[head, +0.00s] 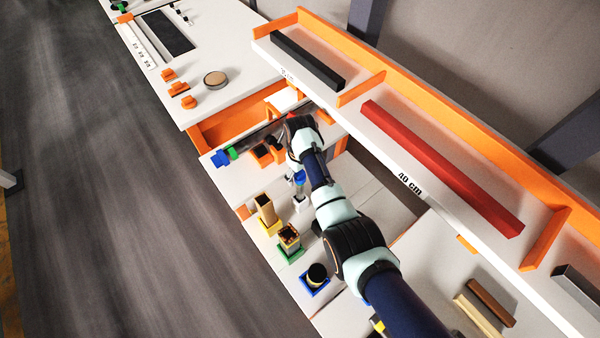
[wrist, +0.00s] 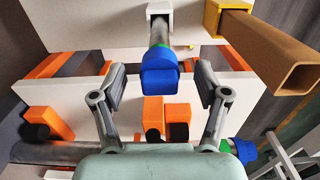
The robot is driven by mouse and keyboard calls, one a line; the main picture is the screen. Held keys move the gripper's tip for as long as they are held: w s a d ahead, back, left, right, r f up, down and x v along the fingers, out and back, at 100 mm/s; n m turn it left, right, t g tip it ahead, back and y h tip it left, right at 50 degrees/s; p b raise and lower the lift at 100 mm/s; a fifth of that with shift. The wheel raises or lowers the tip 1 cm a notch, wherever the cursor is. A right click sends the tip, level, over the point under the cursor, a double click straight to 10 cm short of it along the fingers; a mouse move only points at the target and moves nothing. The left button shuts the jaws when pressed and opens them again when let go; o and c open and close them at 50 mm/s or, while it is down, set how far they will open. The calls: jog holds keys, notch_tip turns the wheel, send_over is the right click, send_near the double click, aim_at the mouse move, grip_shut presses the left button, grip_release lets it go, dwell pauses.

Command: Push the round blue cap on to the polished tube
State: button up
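The polished tube (wrist: 160,32) stands in a white holder (wrist: 160,8) in the wrist view. The blue cap (wrist: 160,70) is at its near end, with a sliver of green beside it. How far the cap is on the tube cannot be told. My gripper (wrist: 159,74) is open, one finger on each side of the cap in the picture, with visible gaps between. In the head view the blue cap (head: 300,176) shows above the white holder (head: 301,201), beside my arm. My fingers are not clear there.
A brown square tube (wrist: 275,50) stands close by in a yellow holder (head: 270,227). A shiny tube with green and blue ends (head: 222,157) lies behind, near orange blocks (wrist: 153,115). A green holder (head: 290,252) and a blue holder (head: 313,287) stand in front.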

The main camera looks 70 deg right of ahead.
notch_tip(320, 180, up, 12)
dwell(0.6)
dwell(0.5)
